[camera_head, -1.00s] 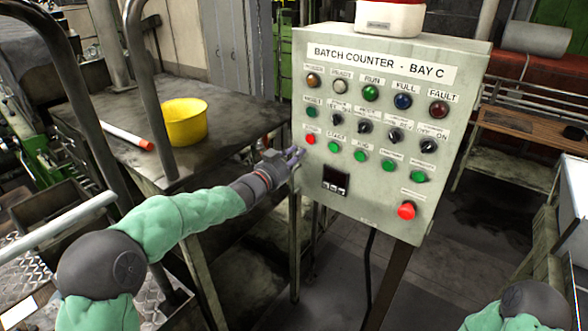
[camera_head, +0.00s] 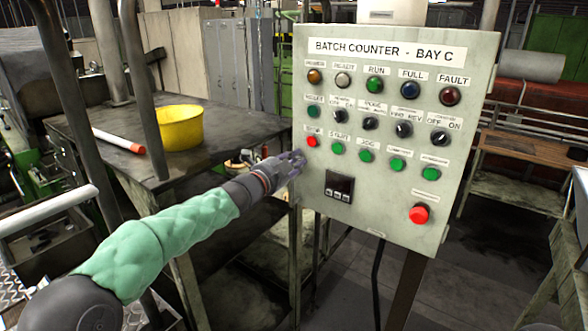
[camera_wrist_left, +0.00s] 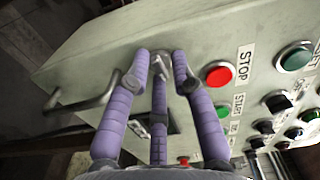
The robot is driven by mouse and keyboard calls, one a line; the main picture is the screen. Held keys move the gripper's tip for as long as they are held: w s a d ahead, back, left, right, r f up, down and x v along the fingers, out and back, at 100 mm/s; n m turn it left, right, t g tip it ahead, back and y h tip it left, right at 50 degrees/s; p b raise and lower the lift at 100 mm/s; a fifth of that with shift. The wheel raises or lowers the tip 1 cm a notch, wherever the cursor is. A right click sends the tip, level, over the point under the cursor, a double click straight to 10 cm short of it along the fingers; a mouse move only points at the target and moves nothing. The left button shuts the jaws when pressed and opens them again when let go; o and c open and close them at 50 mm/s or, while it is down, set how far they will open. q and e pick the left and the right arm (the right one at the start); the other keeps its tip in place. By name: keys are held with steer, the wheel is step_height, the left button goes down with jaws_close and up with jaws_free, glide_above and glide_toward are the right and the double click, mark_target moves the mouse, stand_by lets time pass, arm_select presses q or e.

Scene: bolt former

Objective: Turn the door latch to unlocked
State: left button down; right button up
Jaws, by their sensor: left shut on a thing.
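The grey control box (camera_head: 385,215) labelled BATCH COUNTER - BAY C stands at centre right. My left gripper (camera_head: 296,163) is at the left edge of its front, just below and left of the red STOP button (camera_head: 312,141). In the left wrist view, the purple fingers of my left gripper (camera_wrist_left: 160,70) close around a small grey metal piece on the box face, which looks like the door latch (camera_wrist_left: 158,62). The fingers cover much of it, so its turn angle cannot be told. In the head view the latch is hidden by the gripper. My right gripper is out of view.
A grey bar handle (camera_wrist_left: 85,106) sits left of the fingers in the left wrist view. The red STOP button (camera_wrist_left: 219,75) is close on the right. A dark table (camera_head: 85,128) with a yellow bucket (camera_head: 180,126) stands left of the box.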

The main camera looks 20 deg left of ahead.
arm_select(q)
steer(key=shift+r+m+b, duration=0.1)
steer(key=shift+m+b, duration=0.4)
steer(key=shift+m, duration=0.4)
steer(key=shift+d, duration=0.1)
steer(key=c, duration=1.1)
jaws_free()
steer(key=shift+d, duration=0.15)
steer(key=shift+s+a, duration=0.35)
steer(key=shift+s, duration=0.1)
steer(key=v, duration=1.1)
steer(key=shift+d, duration=0.1)
